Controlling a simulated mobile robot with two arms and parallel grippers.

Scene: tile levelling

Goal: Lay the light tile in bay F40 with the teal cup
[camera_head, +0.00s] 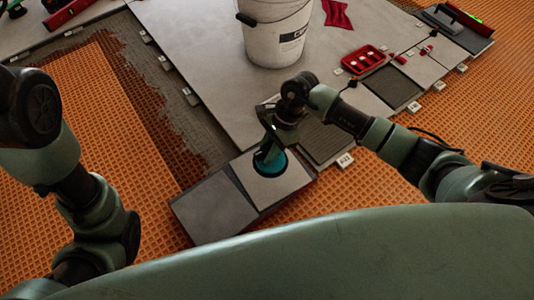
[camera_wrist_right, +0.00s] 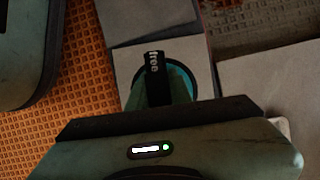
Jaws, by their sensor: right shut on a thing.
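The teal cup (camera_head: 268,158) stands on the light tile (camera_head: 285,186) in the head view. It also shows in the right wrist view (camera_wrist_right: 183,84), beneath a dark handle marked "free". My right gripper (camera_head: 270,143) is shut on the cup's handle, above the tile. The light tile lies beside a darker grey tile (camera_head: 213,208), both on a raised block. I cannot pick out a label reading F40; a small white tag (camera_head: 345,160) by a dark ribbed bay (camera_head: 326,141) is too small to read surely. My left arm is at the left; its gripper is out of view.
A white bucket (camera_head: 275,35) stands on the large grey slab (camera_head: 190,45). A red tray (camera_head: 363,62) of small parts and a second ribbed bay (camera_head: 394,87) lie to the right. A trowel and red box (camera_head: 468,22) are at the far right. Orange matting surrounds the floor.

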